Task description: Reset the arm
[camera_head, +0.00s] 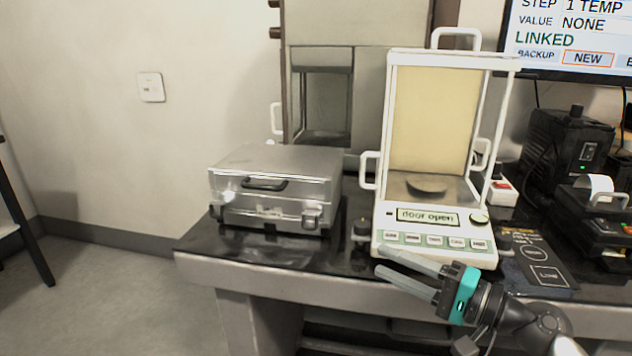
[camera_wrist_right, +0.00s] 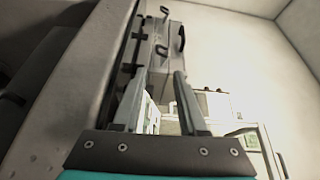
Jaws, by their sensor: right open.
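My right gripper (camera_head: 381,260) is open and empty in front of the balance. Its two grey fingers point left and lie across the table's front edge, just below the button panel. The fingers also show in the right wrist view (camera_wrist_right: 160,80), with nothing between them. The balance (camera_head: 434,220) is a white-framed glass box with a round pan (camera_head: 427,185) that looks bare. Its display reads "door open". I cannot tell from the picture whether the fingers touch the balance or the table. My left gripper is not in view.
A closed silver case (camera_head: 277,170) stands on the black table (camera_head: 225,245) left of the balance. A black mat (camera_head: 540,262), a printer (camera_head: 600,225) and a black device (camera_head: 565,150) stand right. A monitor (camera_head: 575,40) hangs above.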

